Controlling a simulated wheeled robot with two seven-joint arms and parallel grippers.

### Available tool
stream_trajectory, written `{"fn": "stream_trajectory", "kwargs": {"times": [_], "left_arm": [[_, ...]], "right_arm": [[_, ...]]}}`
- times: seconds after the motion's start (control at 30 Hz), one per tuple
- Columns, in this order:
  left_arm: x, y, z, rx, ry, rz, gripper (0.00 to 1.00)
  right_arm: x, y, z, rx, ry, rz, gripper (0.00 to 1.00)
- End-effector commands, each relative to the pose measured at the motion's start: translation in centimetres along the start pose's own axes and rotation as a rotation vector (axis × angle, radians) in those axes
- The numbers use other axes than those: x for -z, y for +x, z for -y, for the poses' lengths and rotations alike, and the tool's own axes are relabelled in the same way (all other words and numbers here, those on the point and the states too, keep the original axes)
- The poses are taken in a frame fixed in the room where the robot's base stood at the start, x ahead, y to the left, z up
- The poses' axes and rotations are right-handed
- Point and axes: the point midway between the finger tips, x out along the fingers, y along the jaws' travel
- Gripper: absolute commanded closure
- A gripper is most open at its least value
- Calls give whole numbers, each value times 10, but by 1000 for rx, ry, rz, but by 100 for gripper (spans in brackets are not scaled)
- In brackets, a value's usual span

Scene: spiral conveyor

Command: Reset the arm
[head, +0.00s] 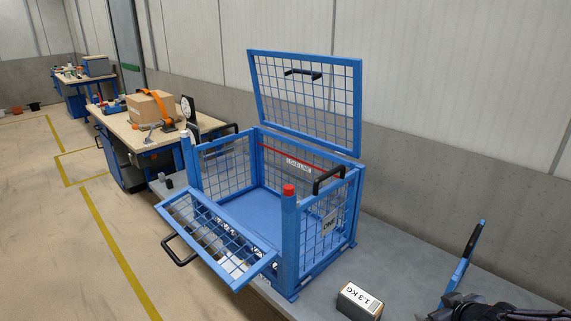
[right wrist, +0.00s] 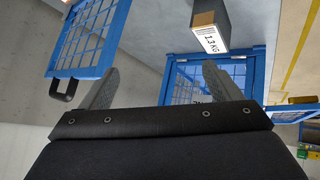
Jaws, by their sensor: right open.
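My right gripper (head: 472,308) shows dark and partly cut off at the bottom right of the head view. In the right wrist view its two grey fingers (right wrist: 158,84) are spread wide apart with nothing between them. The fingers are clear of the blue cage and the small box. My left gripper is in no view.
A blue mesh cage (head: 290,222) stands on a grey bench, its lid (head: 306,96) raised and front flap (head: 217,238) folded outward. A small box marked 1.3 KG (head: 359,301) lies at its right. A wooden workbench (head: 134,134) with a carton (head: 152,107) stands behind left.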

Motion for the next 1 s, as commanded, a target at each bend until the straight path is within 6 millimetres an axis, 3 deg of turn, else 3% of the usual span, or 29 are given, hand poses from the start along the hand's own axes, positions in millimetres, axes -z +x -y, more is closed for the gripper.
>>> {"fn": "stream_trajectory", "kwargs": {"times": [0.03, 0.17, 0.3, 0.43, 0.5, 0.63, 1.0], "left_arm": [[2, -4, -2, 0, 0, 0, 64], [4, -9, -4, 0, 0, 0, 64], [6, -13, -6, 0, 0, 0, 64], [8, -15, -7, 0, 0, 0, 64], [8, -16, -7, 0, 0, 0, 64], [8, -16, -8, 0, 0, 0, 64], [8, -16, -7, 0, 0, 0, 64]], "right_arm": [[15, -29, 1, -39, 55, 13, 16], [20, -93, 29, -39, 251, 89, 16], [12, -153, 89, 108, 428, 161, 16], [3, -193, 140, 282, 510, 208, 16], [-1, -207, 159, 352, 527, 225, 16], [-5, -220, 176, 419, 541, 243, 16], [-5, -221, 177, 425, 544, 246, 16]]}}
